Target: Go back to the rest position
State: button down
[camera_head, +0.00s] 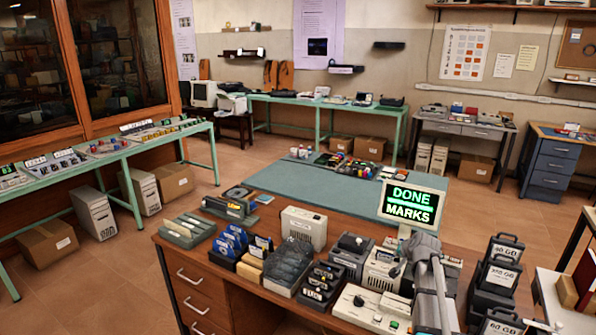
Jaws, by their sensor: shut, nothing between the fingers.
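A grey jointed shape (428,278), which looks like part of my arm, rises at the lower right in front of the wooden desk. I cannot make out my gripper or its fingers in this view. A sign reading DONE and MARKS (411,205) in green and white stands just behind the top of that grey shape.
The wooden desk (262,212) is crowded with blue disks, grey boxes, dark racks and small devices. Black blocks marked 80 GB (499,276) stand at right. A teal mat (300,190) lies behind. Green benches (330,103) line the walls. Open floor (225,170) lies left of the desk.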

jog(key=s+a+f+n+g, duration=0.2)
jog(key=s+a+n+g, duration=0.2)
jog(key=s+a, duration=0.7)
jog(key=s+a+f+n+g, duration=0.3)
jog(key=s+a+n+g, duration=0.1)
jog(key=s+a, duration=0.8)
jog(key=shift+s+f+g, duration=0.2)
jog(key=shift+s+g, duration=0.2)
jog(key=shift+s, duration=0.55)
